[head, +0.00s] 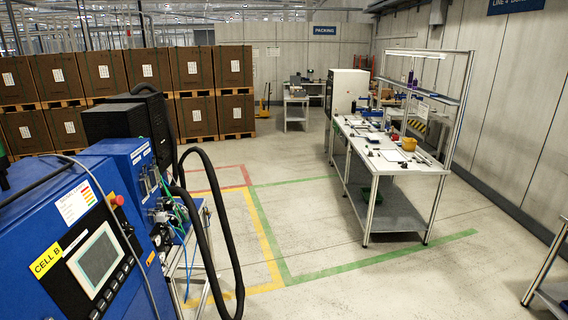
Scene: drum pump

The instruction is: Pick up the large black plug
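The large black plug cannot be made out for certain. Several small dark items lie on the top of a long workbench (416,171) right of centre. One dark item (370,153) lies near its left edge and another (404,164) near its front end. They are too small to tell whether any is the plug. Neither of my grippers can be recognised in the head view.
A blue machine (122,213) with a screen fills the left, with a black hose (206,215) looping beside it. Stacked brown boxes (98,72) stand behind. Open floor (330,220) with coloured lines lies between machine and workbench. Another table edge (548,285) shows at lower right.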

